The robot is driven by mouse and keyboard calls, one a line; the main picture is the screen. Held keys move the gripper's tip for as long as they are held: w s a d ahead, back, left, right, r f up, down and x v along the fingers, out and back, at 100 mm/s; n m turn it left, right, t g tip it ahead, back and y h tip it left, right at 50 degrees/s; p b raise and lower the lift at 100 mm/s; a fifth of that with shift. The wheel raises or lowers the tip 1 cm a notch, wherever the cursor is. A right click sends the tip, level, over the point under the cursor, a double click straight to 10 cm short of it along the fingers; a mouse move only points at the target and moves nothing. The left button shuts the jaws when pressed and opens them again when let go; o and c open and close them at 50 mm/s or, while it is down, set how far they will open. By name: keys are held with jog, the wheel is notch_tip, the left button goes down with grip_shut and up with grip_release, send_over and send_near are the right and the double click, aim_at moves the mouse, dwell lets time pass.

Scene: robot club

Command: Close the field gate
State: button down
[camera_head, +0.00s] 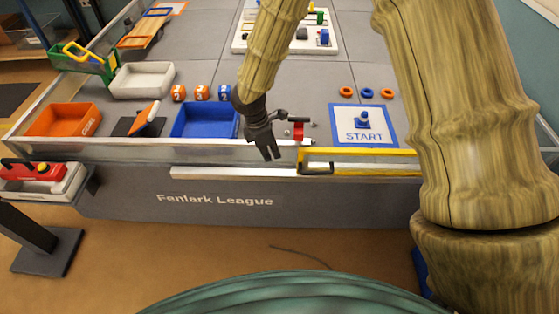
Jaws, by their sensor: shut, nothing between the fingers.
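The field gate (375,162) is a yellow-framed panel in the field's front wall, right of centre. A dark handle (318,167) sits at its left end. A pale rail (230,173) runs along the front edge to the left of the gate. I cannot tell exactly how far the gate stands open. My gripper (272,152) points down at the front wall, left of the gate and its handle, apart from the handle in the picture. Its dark fingers are shut and empty. My arm hides part of the field behind.
Just behind my gripper is a small red device (298,131) with a dark lever. A blue tray (205,121) stands to the left, an orange tray (62,121) farther left. A START mat (345,112) lies behind the gate. The floor in front is mostly clear.

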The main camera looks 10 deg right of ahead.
jog(key=d+f+p, duration=0.1)
jog(key=d+f, duration=0.5)
jog(key=f, duration=0.4)
jog(key=shift+p, duration=0.4)
jog(key=shift+s, duration=0.15)
jog(key=shift+s+d, duration=0.25)
jog(key=shift+d, duration=0.5)
jog(key=shift+s+d, duration=0.2)
jog(key=shift+d, duration=0.55)
send_near(300, 173)
jog(key=a+r, duration=0.2)
jog(key=a, duration=0.1)
jog(key=a+r, duration=0.1)
jog(key=shift+w+a+r, duration=0.1)
jog(key=shift+a, duration=0.25)
